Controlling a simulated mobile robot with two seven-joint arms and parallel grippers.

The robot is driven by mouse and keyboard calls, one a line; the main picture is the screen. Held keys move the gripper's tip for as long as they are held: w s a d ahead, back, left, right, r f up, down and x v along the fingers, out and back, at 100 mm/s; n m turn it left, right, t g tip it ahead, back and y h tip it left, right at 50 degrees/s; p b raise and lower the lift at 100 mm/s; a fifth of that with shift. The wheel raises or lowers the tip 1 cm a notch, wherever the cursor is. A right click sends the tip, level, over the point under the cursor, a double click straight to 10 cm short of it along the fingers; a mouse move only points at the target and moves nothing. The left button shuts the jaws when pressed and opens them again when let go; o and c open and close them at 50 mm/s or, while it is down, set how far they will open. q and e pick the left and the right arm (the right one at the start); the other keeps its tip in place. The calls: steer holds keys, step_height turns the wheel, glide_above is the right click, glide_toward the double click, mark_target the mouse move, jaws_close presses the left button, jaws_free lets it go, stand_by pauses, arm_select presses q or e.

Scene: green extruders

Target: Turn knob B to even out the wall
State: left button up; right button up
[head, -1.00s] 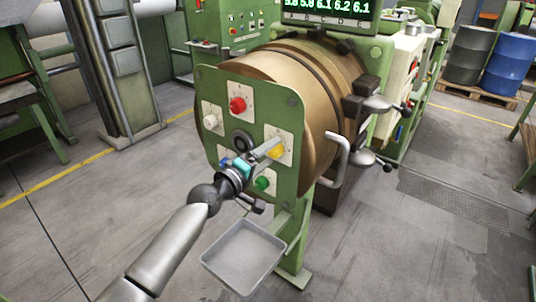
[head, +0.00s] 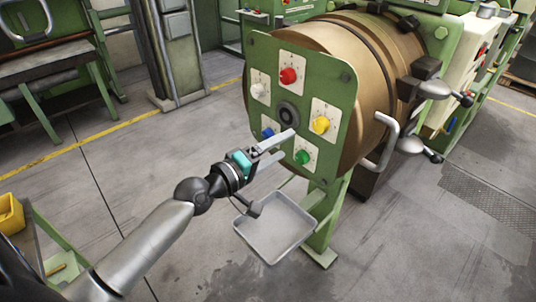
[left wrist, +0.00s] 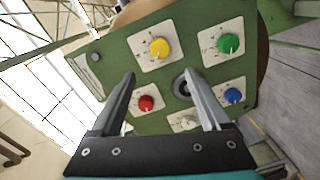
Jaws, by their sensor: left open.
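The green panel (head: 335,88) on the end of the brass-coloured drum carries a red knob (head: 288,76), a white knob (head: 259,91), a yellow knob (head: 321,124), a green knob (head: 302,157) and a blue knob (head: 268,132). They sit on pale plates around a dark central fitting (head: 288,112). I cannot read which knob is B. My left gripper (head: 288,147) is open and empty in front of the panel's lower part, partly covering the blue knob's plate. In the left wrist view, the yellow knob (left wrist: 159,47) shows just beyond the fingertips. My right gripper is out of view.
A grey metal tray (head: 272,252) sits below the panel. A bent handle (head: 384,145) and grey levers (head: 432,89) stick out right of the drum. A yellow bin (head: 11,214) stands at the left edge.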

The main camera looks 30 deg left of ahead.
arm_select(q)
steer(key=shift+v, duration=1.65)
steer(key=s+a+f+m+g+y+b, duration=0.1)
steer(key=a+f+y+b, duration=0.15)
steer(key=f, duration=0.85)
steer(key=s+a+f+g+y+b, duration=0.1)
steer(key=f+g+b, duration=0.15)
steer(key=f, duration=0.75)
steer(key=s+f+m+g+y+b, duration=0.15)
steer(key=s+f, duration=0.35)
steer(key=f, duration=0.7)
steer(key=s+f+m+g+b, duration=0.2)
steer(key=s+f+b, duration=0.15)
steer(key=f, duration=0.85)
steer(key=s+d+f+m+g+b, duration=0.2)
steer(key=s+f+m, duration=0.1)
steer(key=s+f, duration=0.5)
steer(key=s+d+f+m+g+b, duration=0.2)
steer(key=s+f, duration=0.5)
steer(key=s, duration=0.5)
steer(key=s+d+f+m+g+b, duration=0.3)
steer(key=s+f+m+g, duration=0.1)
steer(key=s+f, duration=0.4)
steer(key=shift+s+f+y, duration=0.3)
steer(key=shift+s+f, duration=0.05)
steer(key=shift+s, duration=0.65)
